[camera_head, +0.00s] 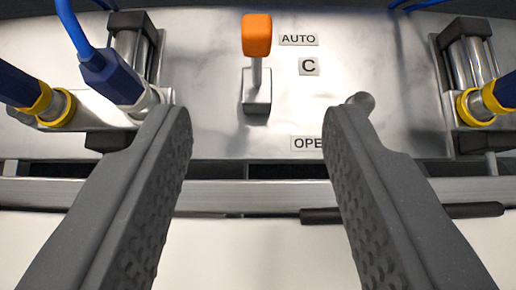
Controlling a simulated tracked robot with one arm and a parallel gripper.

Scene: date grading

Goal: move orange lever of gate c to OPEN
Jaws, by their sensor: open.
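The lever of gate C has an orange knob (257,35) on a grey stem that rises from a small metal base (256,92). The knob is at the top, beside the AUTO label (298,39). A C label (309,66) is just below that. The OPEN label (307,143) is lower on the panel, its right end hidden by a finger. My gripper (258,125) is open and empty. Its two dark textured fingers reach up from the bottom, one on each side of the lever's line, with tips below the knob and not touching it.
The lever is on a shiny metal panel (225,135). Blue hoses and fittings with yellow rings (62,107) are at left, with another yellow ring (467,107) at right. Black-and-metal cylinders stand on both sides. A dark bar (320,216) lies below the panel, partly behind the right finger.

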